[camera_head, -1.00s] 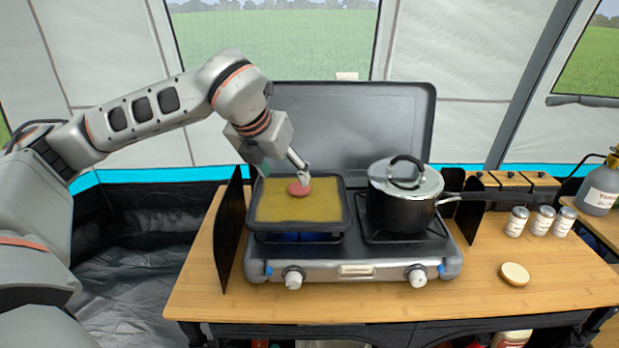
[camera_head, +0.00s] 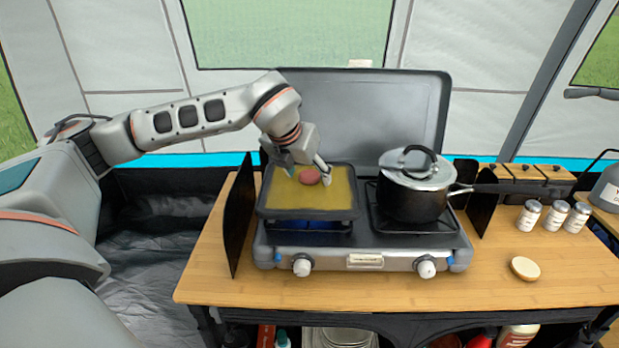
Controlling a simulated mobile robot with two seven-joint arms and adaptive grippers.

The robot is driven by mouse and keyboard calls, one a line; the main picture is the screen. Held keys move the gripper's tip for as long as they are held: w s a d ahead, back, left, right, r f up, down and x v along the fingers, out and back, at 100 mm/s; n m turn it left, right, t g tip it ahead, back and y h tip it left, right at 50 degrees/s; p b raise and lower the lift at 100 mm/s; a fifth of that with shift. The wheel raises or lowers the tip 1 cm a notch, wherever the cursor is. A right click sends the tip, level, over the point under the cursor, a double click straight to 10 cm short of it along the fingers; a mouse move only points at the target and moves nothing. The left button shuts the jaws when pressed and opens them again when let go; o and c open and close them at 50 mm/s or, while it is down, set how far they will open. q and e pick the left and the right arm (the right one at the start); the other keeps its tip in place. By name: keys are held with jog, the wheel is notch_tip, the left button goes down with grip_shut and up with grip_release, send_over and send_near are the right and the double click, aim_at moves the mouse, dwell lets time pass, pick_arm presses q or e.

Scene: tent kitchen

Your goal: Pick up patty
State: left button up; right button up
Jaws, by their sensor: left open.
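The patty (camera_head: 309,176) is a small reddish-brown disc. It lies in the rectangular griddle pan (camera_head: 308,214), which has a yellowish cooking surface and stands on the left burner of the stove. My left gripper (camera_head: 308,174) reaches down over the pan from the left and behind. Its fingers are spread apart, with one near each side of the patty. I cannot tell whether either finger touches it. My right gripper is not in view.
A lidded black pot (camera_head: 412,200) stands on the right burner, its handle pointing right. A dark windscreen panel (camera_head: 239,215) rises left of the stove. A bun half (camera_head: 525,268) lies on the wooden table (camera_head: 400,287). Several jars (camera_head: 553,216) stand at the right.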

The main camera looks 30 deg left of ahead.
aim_at(307, 178)
pick_arm(q)
jog(key=c, duration=1.2)
jog(key=shift+c, duration=0.2)
jog(key=shift+r, duration=0.1)
notch_tip(307, 178, up, 20)
jog(key=p, duration=0.1)
jog(key=shift+p, duration=0.4)
